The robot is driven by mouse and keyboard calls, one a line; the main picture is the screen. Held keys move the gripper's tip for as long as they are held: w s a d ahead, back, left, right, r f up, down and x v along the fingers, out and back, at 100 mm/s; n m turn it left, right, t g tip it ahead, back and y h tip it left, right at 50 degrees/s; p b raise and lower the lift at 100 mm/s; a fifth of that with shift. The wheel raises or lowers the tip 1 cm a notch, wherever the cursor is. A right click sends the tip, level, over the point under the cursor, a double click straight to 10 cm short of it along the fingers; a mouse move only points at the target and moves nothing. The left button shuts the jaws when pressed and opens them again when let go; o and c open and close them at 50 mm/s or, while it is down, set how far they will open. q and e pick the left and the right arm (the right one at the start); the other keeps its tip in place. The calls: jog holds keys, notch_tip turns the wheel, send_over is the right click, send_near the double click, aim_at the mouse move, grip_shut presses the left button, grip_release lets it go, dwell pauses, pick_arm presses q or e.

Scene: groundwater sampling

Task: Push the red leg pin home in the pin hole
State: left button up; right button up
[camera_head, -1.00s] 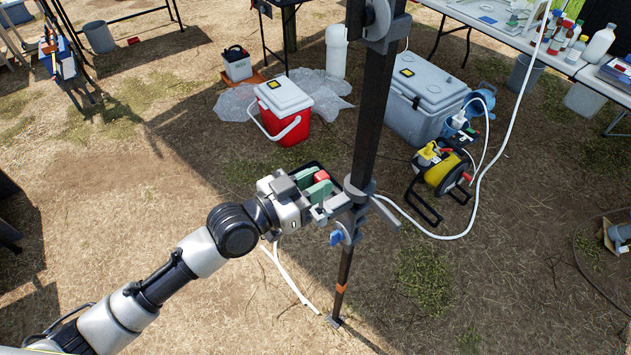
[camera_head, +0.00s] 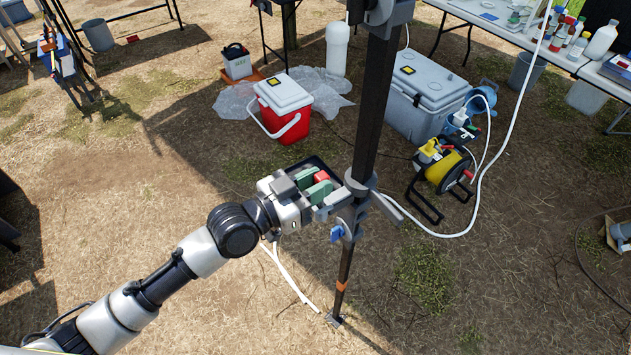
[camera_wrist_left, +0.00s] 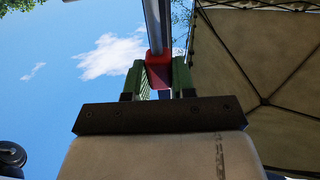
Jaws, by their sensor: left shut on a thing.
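In the left wrist view the red pin (camera_wrist_left: 158,60) sits between the green fingers (camera_wrist_left: 158,82), against a metal tube. The pin hole is hidden, so I cannot tell how deep the pin is. A blue knob (camera_head: 337,234) is on the bracket below. My right gripper is not in view.
A red cooler with white lid (camera_head: 284,105), a grey cooler (camera_head: 424,100) and a yellow cable reel (camera_head: 441,170) stand behind the post. A white hose (camera_head: 478,200) runs down on the right. Open grass lies at the front left.

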aim_at(315, 208)
pick_arm(q)
jog(key=shift+f+b, duration=2.15)
jog(key=shift+f, duration=0.3)
jog(key=o, duration=0.9)
jog(key=b+v, duration=0.3)
jog(key=v, duration=0.8)
jog(key=shift+w+d, duration=0.1)
